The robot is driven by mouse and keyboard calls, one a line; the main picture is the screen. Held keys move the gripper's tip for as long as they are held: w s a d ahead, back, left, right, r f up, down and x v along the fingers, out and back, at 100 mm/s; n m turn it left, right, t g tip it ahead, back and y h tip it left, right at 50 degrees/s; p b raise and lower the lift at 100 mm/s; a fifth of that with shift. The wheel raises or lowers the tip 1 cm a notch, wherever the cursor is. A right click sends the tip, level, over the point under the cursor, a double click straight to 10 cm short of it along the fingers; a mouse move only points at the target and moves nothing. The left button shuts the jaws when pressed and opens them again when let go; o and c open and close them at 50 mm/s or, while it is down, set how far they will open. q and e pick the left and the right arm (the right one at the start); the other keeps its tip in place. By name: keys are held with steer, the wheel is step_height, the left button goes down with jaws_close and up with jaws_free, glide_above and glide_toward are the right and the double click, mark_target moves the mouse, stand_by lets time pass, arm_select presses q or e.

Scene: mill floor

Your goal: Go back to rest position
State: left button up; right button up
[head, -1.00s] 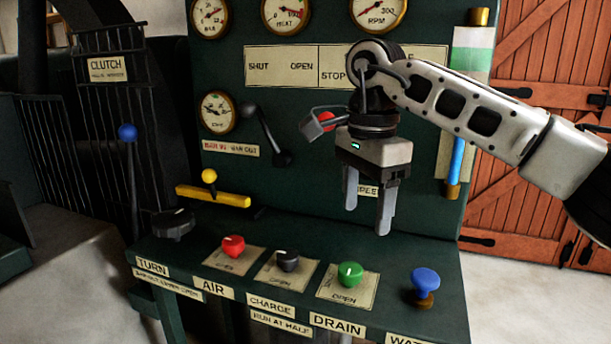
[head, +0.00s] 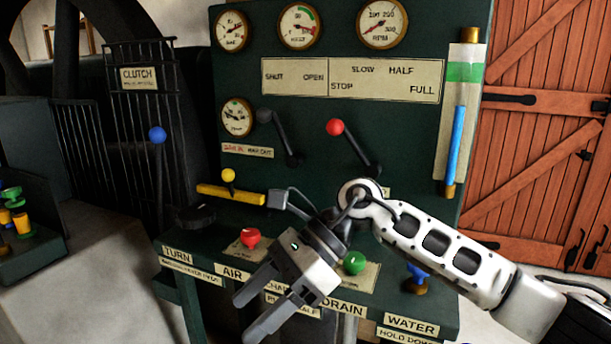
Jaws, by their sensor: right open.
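My right gripper (head: 262,312) hangs in front of the control desk, low in the head view. Its two fingers are apart with nothing between them, and it points down to the left. It hides the charge knob and part of the labels below it. My right arm comes in from the lower right and covers part of the desk's right side. My left gripper is not in view.
The dark green panel carries a red-knobbed lever (head: 335,127) and a black-knobbed lever (head: 265,117). On the desk are a red knob (head: 250,238), a green knob (head: 354,263) and a partly covered blue knob (head: 417,272). A blue-topped clutch lever (head: 157,135) stands left.

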steer(key=s+a+r+m+y+p, duration=0.2)
steer(key=s+a+r+m+y, duration=0.25)
steer(key=m+y, duration=0.6)
steer(key=w+d+f+m+t+h+p, duration=0.1)
steer(key=w+d+f+m+t+h, duration=0.15)
steer(key=d+m+t, duration=0.5)
steer(key=w+d+f+m+t+h+p, duration=0.15)
steer(key=f+m+t+h, duration=0.25)
steer(key=m+t, duration=0.75)
steer(key=w+d+f+m+t+h, duration=0.1)
steer(key=d+f+m+t+h, duration=0.4)
steer(key=m, duration=1)
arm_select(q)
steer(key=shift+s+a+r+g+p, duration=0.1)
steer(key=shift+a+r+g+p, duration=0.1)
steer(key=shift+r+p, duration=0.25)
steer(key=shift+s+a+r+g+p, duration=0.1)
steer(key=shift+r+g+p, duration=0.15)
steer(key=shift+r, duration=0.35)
arm_select(e)
steer(key=s+d+f+m+g+h, duration=0.5)
steer(key=s+d+f+m+g, duration=0.3)
steer(key=s+f, duration=0.5)
steer(key=d+f+m, duration=0.1)
steer(key=d+m, duration=0.1)
steer(key=shift+d+m, duration=0.3)
steer(key=shift+m, duration=0.05)
